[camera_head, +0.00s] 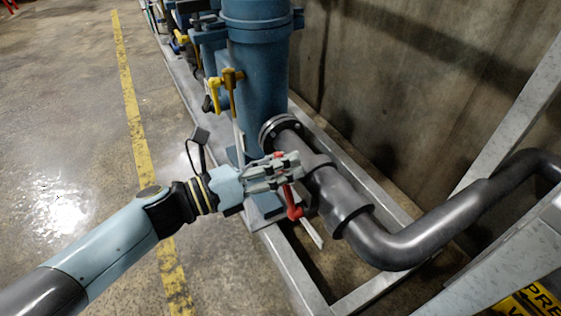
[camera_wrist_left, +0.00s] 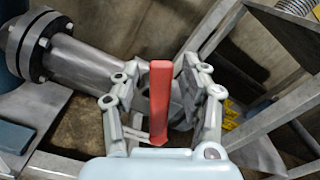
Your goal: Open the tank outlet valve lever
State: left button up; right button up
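The red valve lever (camera_head: 293,206) is on the dark grey outlet pipe (camera_head: 335,195) beside the blue tank (camera_head: 257,75). My left gripper (camera_head: 284,168) is at the lever and covers part of it in the head view. In the left wrist view, the red lever (camera_wrist_left: 160,100) stands upright between the two fingers of my left gripper (camera_wrist_left: 163,78). The fingers are open, with gaps on both sides of the lever, the right one narrower. Whether either finger touches it is hard to tell. The valve body is mostly hidden. My right gripper is not in view.
A bolted flange (camera_head: 281,130) joins the pipe near the tank. Yellow valve handles (camera_head: 227,78) are on the tank's left side. A metal floor frame (camera_head: 375,290) surrounds the pipe, and a concrete wall (camera_head: 420,80) stands behind. The floor at left is clear.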

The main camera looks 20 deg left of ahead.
pick_arm(q)
jog(key=shift+s+a, duration=0.1)
jog(key=shift+s, duration=0.05)
jog(key=v, duration=1.1)
jog(key=shift+s+a, duration=0.2)
jog(key=shift+s, duration=0.05)
jog(key=shift+c, duration=0.2)
